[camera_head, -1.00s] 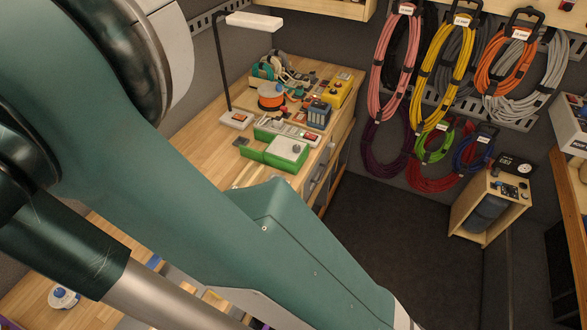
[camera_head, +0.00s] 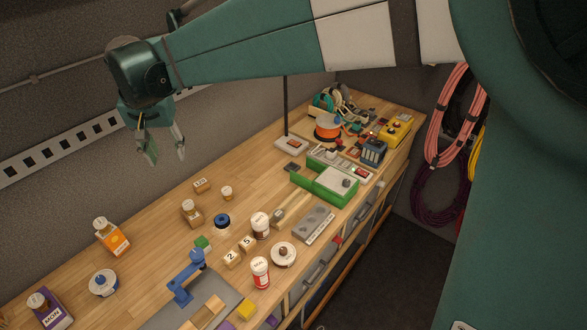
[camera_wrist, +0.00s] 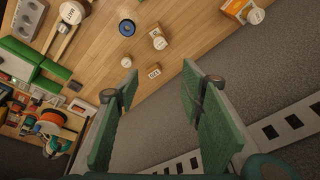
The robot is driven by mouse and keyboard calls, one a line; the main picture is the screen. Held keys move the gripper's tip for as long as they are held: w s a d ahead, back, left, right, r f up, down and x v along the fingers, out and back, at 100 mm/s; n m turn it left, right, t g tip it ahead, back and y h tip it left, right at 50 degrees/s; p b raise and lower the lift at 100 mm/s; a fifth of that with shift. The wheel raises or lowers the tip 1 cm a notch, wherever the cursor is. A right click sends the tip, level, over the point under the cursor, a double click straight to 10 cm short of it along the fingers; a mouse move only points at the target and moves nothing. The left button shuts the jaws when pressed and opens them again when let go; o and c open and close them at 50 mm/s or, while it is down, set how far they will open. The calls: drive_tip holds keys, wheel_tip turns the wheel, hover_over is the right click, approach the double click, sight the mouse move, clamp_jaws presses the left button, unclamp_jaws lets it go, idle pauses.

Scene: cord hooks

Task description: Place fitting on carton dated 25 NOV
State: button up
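My gripper (camera_head: 166,158) is raised above the bench near the back wall, open and empty. In the wrist view its green-padded fingers (camera_wrist: 160,80) are spread apart. Nothing is marked clearly as the fitting. No 25 NOV date is readable. Candidate cartons are a small tan labelled block (camera_head: 201,185), a tan block with a round white-topped piece (camera_head: 191,214), an orange-and-white carton with a white cap (camera_head: 112,237) and a purple carton (camera_head: 48,311) whose label looks like MON. The small tan block (camera_wrist: 153,71) shows beyond the open fingers in the wrist view.
Wooden cubes marked 2 (camera_head: 231,259) and 5 (camera_head: 247,244), a white-lidded jar (camera_head: 260,271), a blue ring (camera_head: 222,221) and white discs (camera_head: 284,254) crowd the bench front. A green device (camera_head: 336,187) and a lamp post (camera_head: 286,105) stand right. Bare wood lies toward the wall.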

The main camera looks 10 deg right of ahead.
drive_tip(key=s+d+r+t, duration=0.1)
drive_tip(key=s+d, duration=0.1)
drive_tip(key=d, duration=0.8)
drive_tip(key=s+d+r, duration=0.1)
drive_tip(key=s+d, duration=0.2)
drive_tip(key=d, duration=0.7)
drive_tip(key=s+d+r+t, duration=0.1)
drive_tip(key=s+d+r, duration=0.1)
drive_tip(key=d, duration=0.7)
drive_tip(key=s+d+f+t, duration=0.1)
drive_tip(key=s+d+f, duration=0.3)
drive_tip(key=s+d, duration=0.4)
drive_tip(key=s+d+f+t+h, duration=0.1)
drive_tip(key=s+d+f, duration=0.3)
drive_tip(key=s+d, duration=0.4)
drive_tip(key=d, duration=0.4)
drive_tip(key=shift+s+d, duration=0.2)
drive_tip(key=shift+s, duration=0.05)
